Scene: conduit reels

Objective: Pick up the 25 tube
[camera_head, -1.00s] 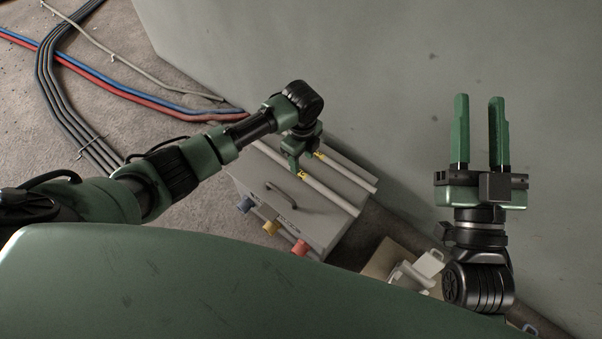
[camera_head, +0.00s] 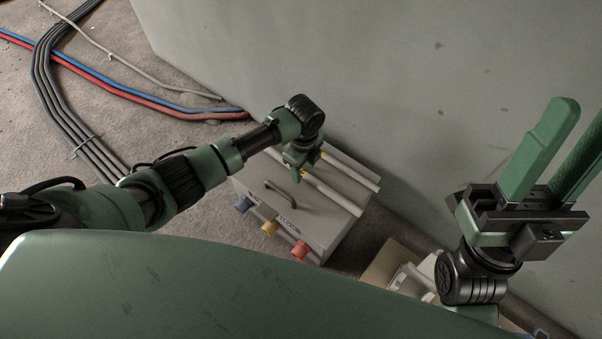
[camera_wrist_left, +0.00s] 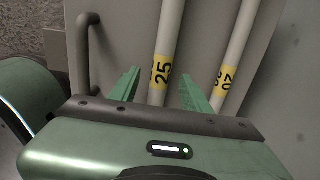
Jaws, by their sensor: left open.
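The 25 tube (camera_wrist_left: 169,38) is a pale grey tube with a yellow label reading 25. In the head view it is the nearer of two tubes (camera_head: 332,193) on the grey box. My left gripper (camera_wrist_left: 158,82) is open, with one green finger on each side of the 25 tube near its label. Whether the fingers touch the tube cannot be told. In the head view the left gripper (camera_head: 297,162) hides part of the tube. My right gripper (camera_head: 584,112) is open and empty at the right, away from the box.
A second tube (camera_wrist_left: 239,45) with a yellow label runs beside the 25 tube, close to the right finger. The grey box (camera_head: 320,223) has a dark handle (camera_head: 284,194) and blue, yellow and red ends at its front. Cables (camera_head: 60,85) lie on the floor at left.

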